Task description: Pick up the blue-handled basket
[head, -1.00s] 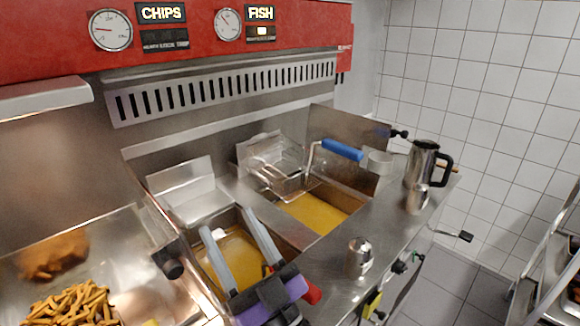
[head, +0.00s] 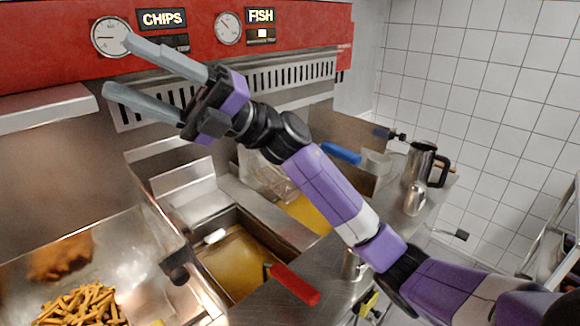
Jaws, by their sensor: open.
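The blue handle (head: 341,153) of the basket shows just behind my arm. The wire basket (head: 270,178) hangs at the back of the right fryer well and is largely covered by my arm. My gripper (head: 115,62) is open and empty, raised high at the upper left in front of the red panel and vent. Its fingers point left, away from the basket. The blue handle lies well to the right of and below the gripper.
A red handle (head: 293,284) sticks out over the front of the left fryer well (head: 240,262). Fries (head: 80,305) lie in the steel tray at left. A steel jug (head: 421,163) and a shaker (head: 414,198) stand right of the blue handle.

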